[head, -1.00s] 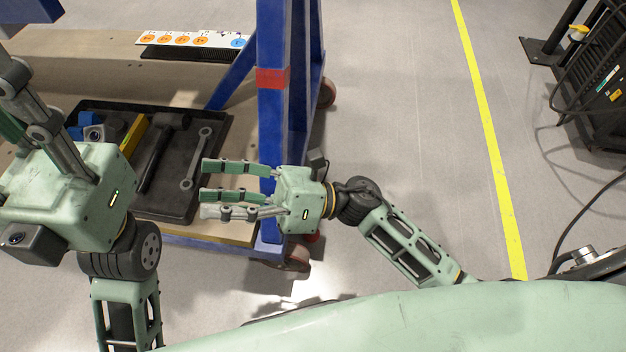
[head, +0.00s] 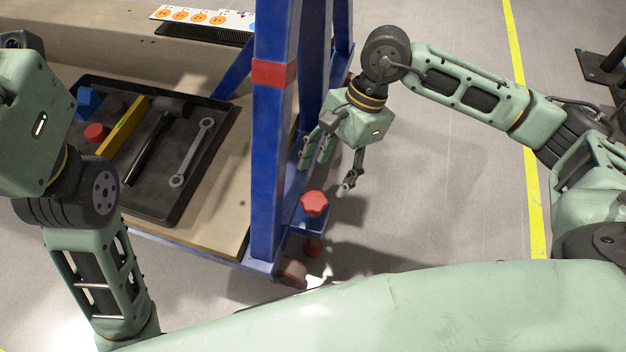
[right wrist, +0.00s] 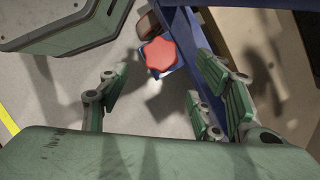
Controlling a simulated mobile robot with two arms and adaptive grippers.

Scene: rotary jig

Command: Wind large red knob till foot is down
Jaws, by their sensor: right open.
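The large red knob (head: 314,203) has a lobed rim and sits on top of a blue bracket at the base of the blue frame post. It also shows in the right wrist view (right wrist: 160,54), beyond the fingers. My right gripper (head: 328,172) is open and empty, just above and behind the knob in the head view. In the right wrist view its fingers (right wrist: 160,92) stand apart, with the knob ahead between them, not gripped. My left gripper's housing is at the left edge; its fingertips are cut off.
The blue post (head: 268,150) with a red band rises close left of the knob. A caster (head: 292,272) stands by the foot. A black tray (head: 222,130) with a wrench, hammer and other items lies on the wooden shelf.

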